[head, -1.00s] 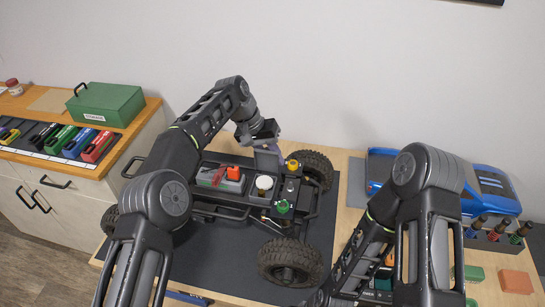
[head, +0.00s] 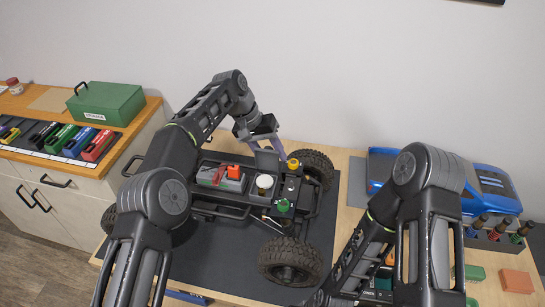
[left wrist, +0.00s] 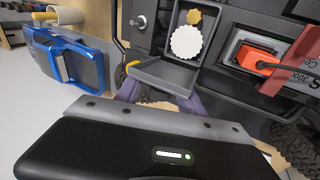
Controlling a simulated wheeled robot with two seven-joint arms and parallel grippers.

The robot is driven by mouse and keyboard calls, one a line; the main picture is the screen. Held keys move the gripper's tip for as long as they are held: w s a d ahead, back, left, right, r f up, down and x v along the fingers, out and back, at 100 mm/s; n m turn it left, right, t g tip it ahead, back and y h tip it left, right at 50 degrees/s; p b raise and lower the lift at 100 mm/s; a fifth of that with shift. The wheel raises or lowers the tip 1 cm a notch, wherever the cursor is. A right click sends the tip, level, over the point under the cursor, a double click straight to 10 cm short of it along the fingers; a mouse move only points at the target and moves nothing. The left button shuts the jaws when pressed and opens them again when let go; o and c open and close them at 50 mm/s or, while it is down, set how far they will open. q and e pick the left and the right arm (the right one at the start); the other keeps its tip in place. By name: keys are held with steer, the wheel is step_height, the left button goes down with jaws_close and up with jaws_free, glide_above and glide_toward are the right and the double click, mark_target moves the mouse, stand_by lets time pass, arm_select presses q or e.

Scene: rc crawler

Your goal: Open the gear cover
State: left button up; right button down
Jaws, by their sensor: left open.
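The gear cover (head: 267,159) is a grey flap standing raised at the back of the gear box on the crawler chassis. In the left wrist view the cover (left wrist: 162,76) is tilted away from the box opening. A white gear (head: 264,182) shows in the open box; the left wrist view shows this white gear (left wrist: 187,42) beside a small yellow gear (left wrist: 194,17). My left gripper (head: 265,147) is open at the cover, its purple fingers apart on either side of it. I cannot tell whether they touch it. My right gripper is out of view.
The chassis has big black tyres (head: 290,262) and a red-orange connector (head: 234,173) near the gear box. A blue car body (head: 485,185) lies at right, with a screwdriver rack (head: 495,238) before it. A green box (head: 106,104) stands on the left cabinet.

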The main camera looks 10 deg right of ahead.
mark_target(267, 147)
arm_select(q)
steer(key=v, duration=0.4)
steer(key=shift+p, duration=0.3)
steer(key=a, duration=1.1)
steer(key=shift+w+a+f, duration=0.2)
steer(key=shift+a, duration=0.3)
steer(key=shift+r, duration=0.1)
